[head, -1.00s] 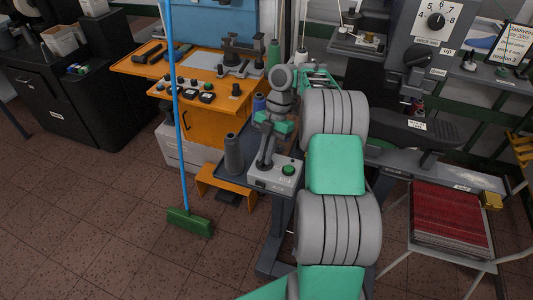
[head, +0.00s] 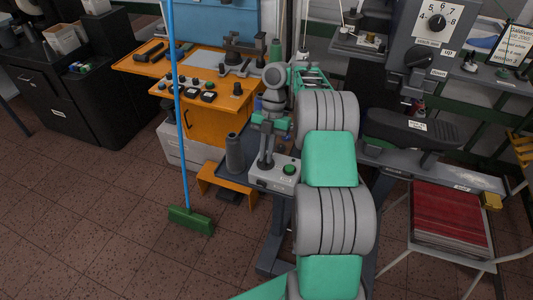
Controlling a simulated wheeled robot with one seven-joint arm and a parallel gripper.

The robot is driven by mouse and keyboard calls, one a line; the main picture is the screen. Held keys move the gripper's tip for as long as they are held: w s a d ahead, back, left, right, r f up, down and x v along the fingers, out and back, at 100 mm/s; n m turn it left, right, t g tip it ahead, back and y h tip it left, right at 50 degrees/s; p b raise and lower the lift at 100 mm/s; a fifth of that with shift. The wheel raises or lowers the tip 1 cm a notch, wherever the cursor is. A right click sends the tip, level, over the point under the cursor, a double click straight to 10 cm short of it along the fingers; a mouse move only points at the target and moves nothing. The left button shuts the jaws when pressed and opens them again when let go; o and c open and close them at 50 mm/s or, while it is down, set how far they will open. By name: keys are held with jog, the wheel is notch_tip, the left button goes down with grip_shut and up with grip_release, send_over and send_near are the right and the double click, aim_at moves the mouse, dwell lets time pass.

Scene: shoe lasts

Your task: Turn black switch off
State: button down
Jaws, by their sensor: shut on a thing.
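A light grey control box (head: 262,184) with a green button (head: 289,169) stands at the middle, beside my arm. My gripper (head: 265,163) points down at the left part of the box top, left of the green button. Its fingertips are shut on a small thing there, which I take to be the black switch. The switch itself is mostly hidden by the fingers, so its position cannot be read. My grey and green arm links reach up from the bottom edge, right of the box.
A blue-handled broom (head: 190,220) stands on the tiled floor. An orange bench (head: 210,70) with several knobs is behind. A machine with dials (head: 425,35) stands at right, above a chair with a red seat (head: 450,217).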

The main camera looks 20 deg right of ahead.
jog(key=c, duration=1.5)
grip_release()
jog(key=p+v, duration=0.8)
jog(key=p, duration=0.1)
jog(key=shift+s+a+f, duration=0.1)
jog(key=shift+s, duration=0.1)
